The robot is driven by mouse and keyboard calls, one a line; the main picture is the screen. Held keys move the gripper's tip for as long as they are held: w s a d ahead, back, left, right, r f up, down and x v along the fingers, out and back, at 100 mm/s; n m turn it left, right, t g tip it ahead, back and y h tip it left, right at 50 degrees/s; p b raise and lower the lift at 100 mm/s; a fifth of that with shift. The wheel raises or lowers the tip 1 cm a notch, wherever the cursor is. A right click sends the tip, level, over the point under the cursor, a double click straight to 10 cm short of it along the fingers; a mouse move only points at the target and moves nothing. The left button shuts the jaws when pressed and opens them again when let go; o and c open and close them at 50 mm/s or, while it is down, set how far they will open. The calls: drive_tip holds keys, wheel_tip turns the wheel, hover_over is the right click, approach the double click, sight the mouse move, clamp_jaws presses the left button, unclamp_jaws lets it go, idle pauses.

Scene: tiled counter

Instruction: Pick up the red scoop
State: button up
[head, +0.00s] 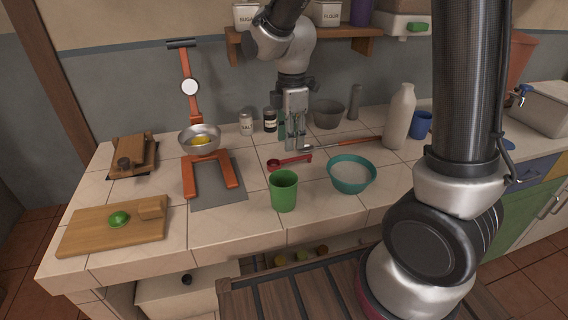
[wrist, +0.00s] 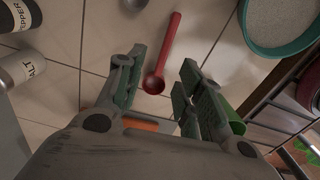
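The red scoop (head: 291,160) lies flat on the white tiled counter, behind the green cup (head: 284,195) and left of the teal bowl. In the wrist view the red scoop (wrist: 164,55) shows between my fingertips, its round bowl end near me and its handle running up and slightly right. My gripper (head: 296,145) points down above the counter close to the scoop. In the wrist view my gripper (wrist: 160,75) has its two green-padded fingers spread apart with nothing held. The exact height above the scoop is hard to tell.
A teal bowl (head: 351,186) of white powder stands right of the scoop. A long red-handled ladle (head: 345,143) lies behind. An orange scale (head: 190,175) with a steel bowl is left. A salt jar (head: 246,125) and white bottle (head: 398,118) stand farther back.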

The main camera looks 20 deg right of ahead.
sight(293, 158)
drive_tip(key=f, duration=0.4)
drive_tip(key=d+f, duration=0.1)
drive_tip(key=f, duration=0.1)
drive_tip(key=shift+s+f, duration=0.15)
drive_tip(key=shift+f, duration=0.2)
drive_tip(key=shift+a, duration=0.1)
drive_tip(key=shift+c, duration=0.4)
clamp_jaws()
